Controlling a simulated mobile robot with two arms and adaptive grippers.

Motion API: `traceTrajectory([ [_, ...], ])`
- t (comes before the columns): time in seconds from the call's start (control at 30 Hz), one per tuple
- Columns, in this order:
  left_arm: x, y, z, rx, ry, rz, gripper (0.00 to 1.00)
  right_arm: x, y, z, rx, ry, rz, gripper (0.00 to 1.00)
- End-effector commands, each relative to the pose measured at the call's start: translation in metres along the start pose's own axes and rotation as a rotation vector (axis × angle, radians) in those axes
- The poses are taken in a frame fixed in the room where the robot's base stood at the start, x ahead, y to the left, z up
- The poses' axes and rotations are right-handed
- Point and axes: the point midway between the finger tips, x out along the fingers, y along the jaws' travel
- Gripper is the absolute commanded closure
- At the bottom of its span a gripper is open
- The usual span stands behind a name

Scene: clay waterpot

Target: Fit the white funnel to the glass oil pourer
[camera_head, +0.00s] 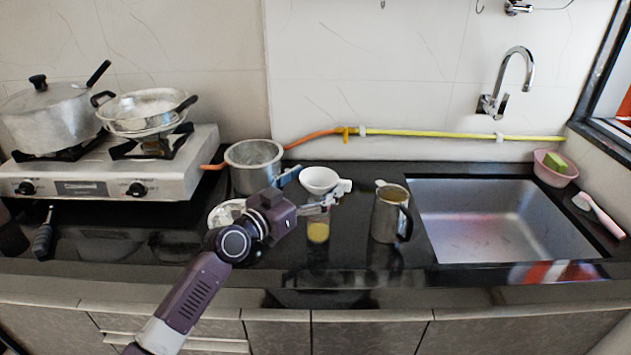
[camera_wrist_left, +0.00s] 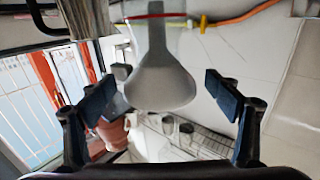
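The white funnel (camera_head: 318,178) is upright, its wide mouth up, directly above the glass oil pourer (camera_head: 318,233), which holds yellow oil and stands on the black counter. In the left wrist view, which is upside down, the funnel (camera_wrist_left: 160,85) lies between my left gripper's two blue fingers. A gap shows on both sides. Its spout seems to run into clear glass with a red line; how deep it sits I cannot tell. My left gripper (camera_head: 306,192) is open around the funnel and hides the pourer's upper part. My right gripper is not in view.
A steel jug (camera_head: 390,215) stands close right of the pourer, left of the sink (camera_head: 490,215). A metal pot (camera_head: 254,166) is behind my left arm. A stove (camera_head: 100,165) with pans is at left. The front counter edge is mostly clear.

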Motion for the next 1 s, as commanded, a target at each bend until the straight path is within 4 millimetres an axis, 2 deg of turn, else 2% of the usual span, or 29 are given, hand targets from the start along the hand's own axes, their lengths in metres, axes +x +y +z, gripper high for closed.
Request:
traceTrajectory([
  [0.2,0.0,0.0,0.001,0.0,0.0,0.0,0.15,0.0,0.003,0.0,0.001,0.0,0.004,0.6],
  [0.3,-0.001,0.0,0.001,0.0,-0.001,0.0,0.15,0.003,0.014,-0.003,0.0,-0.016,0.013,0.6],
  [0.37,-0.004,-0.001,0.001,0.0,-0.001,-0.001,0.15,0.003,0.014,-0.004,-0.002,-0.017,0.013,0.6],
  [0.8,-0.065,0.0,-0.001,0.003,-0.001,-0.003,0.15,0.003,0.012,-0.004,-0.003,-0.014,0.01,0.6],
  [1.0,-0.08,0.001,-0.002,0.002,0.0,-0.003,0.15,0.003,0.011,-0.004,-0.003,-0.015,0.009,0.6],
])
